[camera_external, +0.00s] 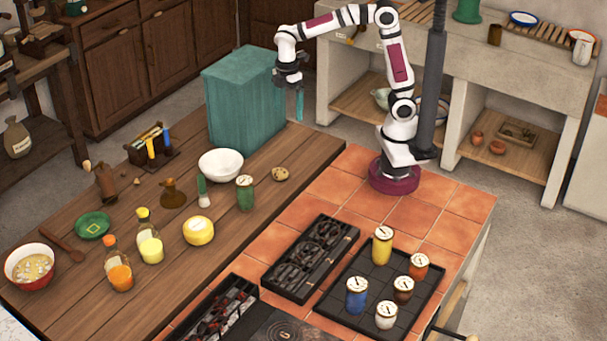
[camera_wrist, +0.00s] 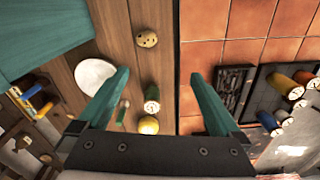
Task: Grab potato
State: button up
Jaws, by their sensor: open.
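The potato (camera_external: 280,174) is a small, tan, speckled lump on the wooden table, right of the white bowl and near the tiled edge. It also shows in the wrist view (camera_wrist: 147,39), at the upper middle, beyond and between the fingers. My gripper (camera_external: 299,106) is raised in front of the right side of the teal box in the outside view, above and apart from the potato. In the wrist view its two teal fingers (camera_wrist: 160,85) are spread wide with nothing held between them.
A white bowl (camera_external: 221,165) and a green jar (camera_external: 245,193) stand near the potato. The tall teal box (camera_external: 245,105) is behind them. A yellow round item (camera_external: 198,231) sits further forward. A black tray (camera_external: 335,310) with several jars lies on the tiles. The tiles right of the potato are clear.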

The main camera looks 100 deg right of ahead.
jog(key=s+a+m+y, duration=0.1)
jog(key=s+a+m, duration=0.5)
jog(key=s, duration=0.6)
jog(key=shift+a+m, duration=0.4)
jog(key=shift+a, duration=0.2)
jog(key=s+a+f+m, duration=0.1)
jog(key=s+m, duration=0.1)
jog(key=s, duration=0.1)
jog(key=s+a+f+m, duration=0.1)
jog(key=s+m, duration=0.1)
jog(key=s+a+f+m, duration=0.1)
jog(key=s, duration=0.2)
jog(key=shift+s+a+f+m+y, duration=0.1)
jog(key=shift+s+m+y, duration=0.2)
jog(key=shift+m, duration=0.1)
jog(key=shift+c, duration=0.2)
